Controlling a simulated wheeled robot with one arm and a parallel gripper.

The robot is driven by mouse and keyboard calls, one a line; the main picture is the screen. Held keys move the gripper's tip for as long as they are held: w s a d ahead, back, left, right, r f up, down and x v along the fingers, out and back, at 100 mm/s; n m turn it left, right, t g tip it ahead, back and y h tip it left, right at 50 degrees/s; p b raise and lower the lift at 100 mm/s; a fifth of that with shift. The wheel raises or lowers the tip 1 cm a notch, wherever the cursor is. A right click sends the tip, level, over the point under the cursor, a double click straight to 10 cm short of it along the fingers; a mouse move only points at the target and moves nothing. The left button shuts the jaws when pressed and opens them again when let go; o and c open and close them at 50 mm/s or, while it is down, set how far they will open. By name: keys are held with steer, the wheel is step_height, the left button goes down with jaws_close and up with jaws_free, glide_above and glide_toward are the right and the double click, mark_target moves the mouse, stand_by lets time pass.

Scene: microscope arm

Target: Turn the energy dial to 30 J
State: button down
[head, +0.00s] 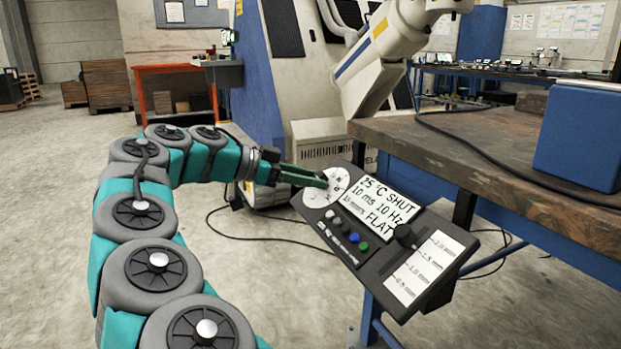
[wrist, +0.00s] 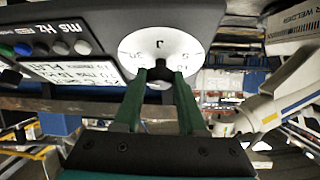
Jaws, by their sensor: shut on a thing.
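The energy dial (head: 318,196) is a round white disc with marks at the upper left of a dark control panel (head: 345,258). In the wrist view the dial (wrist: 160,28) fills the top middle, with a letter J near its centre. My gripper (head: 322,181) reaches in from the left in the head view. Its green fingers (wrist: 160,78) are shut at the dial's middle, on a small knob that the fingertips mostly hide. The pointer's setting cannot be read. The panel's screen (head: 385,203) reads 25 °C, SHUT, 10 ms, 10 Hz, FLAT.
Several coloured buttons (head: 347,232) sit below the screen. A black knob (head: 405,236) stands by a white scale at the panel's right. A workbench (head: 490,150) with a blue box (head: 585,135) is close on the right. Cables lie on the floor behind.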

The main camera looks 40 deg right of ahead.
stand_by(0.3)
steer(key=shift+c, duration=2.4)
jaws_free()
steer(key=p+v, duration=0.1)
steer(key=v, duration=0.6)
steer(key=shift+a+r, duration=0.2)
steer(key=shift+a, duration=0.05)
steer(key=shift+w, duration=0.1)
